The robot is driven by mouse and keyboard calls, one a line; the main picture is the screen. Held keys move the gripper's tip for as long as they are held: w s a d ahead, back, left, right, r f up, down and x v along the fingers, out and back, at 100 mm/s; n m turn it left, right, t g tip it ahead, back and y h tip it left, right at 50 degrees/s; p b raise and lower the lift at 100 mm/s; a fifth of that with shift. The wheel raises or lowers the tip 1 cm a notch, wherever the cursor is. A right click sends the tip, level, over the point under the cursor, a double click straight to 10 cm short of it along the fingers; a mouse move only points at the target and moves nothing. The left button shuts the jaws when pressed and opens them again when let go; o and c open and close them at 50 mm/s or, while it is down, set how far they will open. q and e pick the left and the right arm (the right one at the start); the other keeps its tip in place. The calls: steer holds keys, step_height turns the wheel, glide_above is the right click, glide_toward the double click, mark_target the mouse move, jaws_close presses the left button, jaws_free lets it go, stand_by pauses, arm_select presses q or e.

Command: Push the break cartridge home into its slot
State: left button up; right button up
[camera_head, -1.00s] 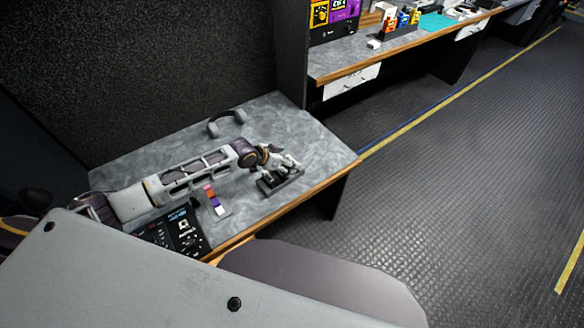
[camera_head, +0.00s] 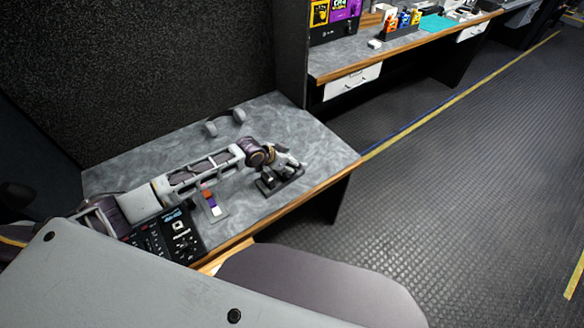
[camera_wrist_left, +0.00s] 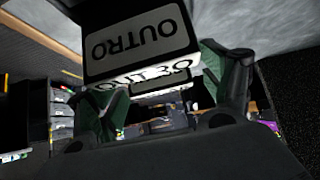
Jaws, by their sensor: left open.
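My left gripper (camera_head: 290,166) reaches over the desk from the left and hangs at a dark rack (camera_head: 266,190) near the desk's front right edge. In the left wrist view its two fingers (camera_wrist_left: 172,95) stand apart, with green inner pads. A dark cartridge with a white label reading OUTRO (camera_wrist_left: 140,42), upside down, fills the upper middle, close to the fingers. A second white label face lies just below it. I see no label reading break, and the slot is hidden. I cannot tell whether a finger touches a cartridge. My right gripper is out of view.
A black control panel (camera_head: 160,238) and a strip with coloured blocks (camera_head: 214,206) lie on the grey desk (camera_head: 310,142) beneath and beside my arm. Headphones (camera_head: 224,122) lie at the back. The desk's right side is clear.

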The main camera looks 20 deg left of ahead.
arm_select(q)
steer(key=shift+w, duration=0.1)
stand_by(0.5)
steer(key=c, duration=1.1)
steer(key=shift+r, duration=0.1)
steer(key=shift+r, duration=4.85)
